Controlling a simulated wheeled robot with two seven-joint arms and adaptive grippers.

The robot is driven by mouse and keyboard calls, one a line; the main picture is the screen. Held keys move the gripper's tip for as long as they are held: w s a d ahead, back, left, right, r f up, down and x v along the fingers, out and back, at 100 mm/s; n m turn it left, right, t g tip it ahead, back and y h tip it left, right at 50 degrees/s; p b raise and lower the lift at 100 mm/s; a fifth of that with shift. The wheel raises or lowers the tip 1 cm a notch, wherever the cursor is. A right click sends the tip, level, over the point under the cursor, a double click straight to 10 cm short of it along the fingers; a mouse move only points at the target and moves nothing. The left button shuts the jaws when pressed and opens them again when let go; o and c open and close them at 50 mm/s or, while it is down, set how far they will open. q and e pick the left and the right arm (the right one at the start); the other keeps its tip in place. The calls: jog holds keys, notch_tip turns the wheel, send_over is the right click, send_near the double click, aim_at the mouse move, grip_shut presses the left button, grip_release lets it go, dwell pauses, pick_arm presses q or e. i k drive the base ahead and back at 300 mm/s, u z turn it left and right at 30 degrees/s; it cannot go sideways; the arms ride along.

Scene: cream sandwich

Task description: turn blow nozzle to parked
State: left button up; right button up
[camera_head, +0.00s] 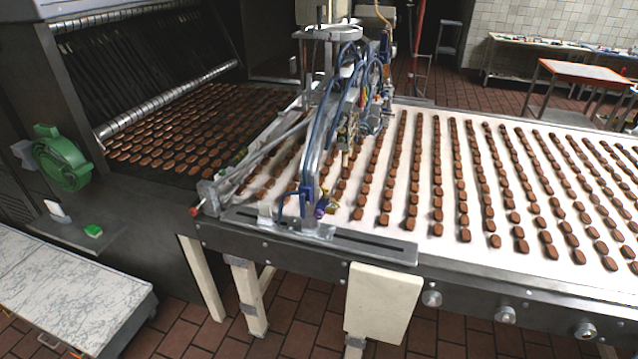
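A machine head (345,110) with blue hoses and metal fittings straddles the white conveyor. At its near foot is a bracket with blue fittings and a purple-ended part (319,212). To its left, a thin metal rod (262,155) runs slantwise, and a red-tipped part (195,210) sticks out at the conveyor's near corner. I cannot tell for certain which of these is the blow nozzle, nor which way it is turned. Neither of my grippers is in view.
Rows of brown biscuits (437,200) lie on the white conveyor belt (500,240). A dark machine with a green wheel-like part (62,160) and a green button (93,230) stands at left. A light-topped cart (60,290) stands at lower left. Tiled floor shows below the conveyor.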

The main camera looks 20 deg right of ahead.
aim_at(325, 191)
jog(key=u, duration=3.1)
jog(key=k, duration=1.35)
jog(key=z, duration=2)
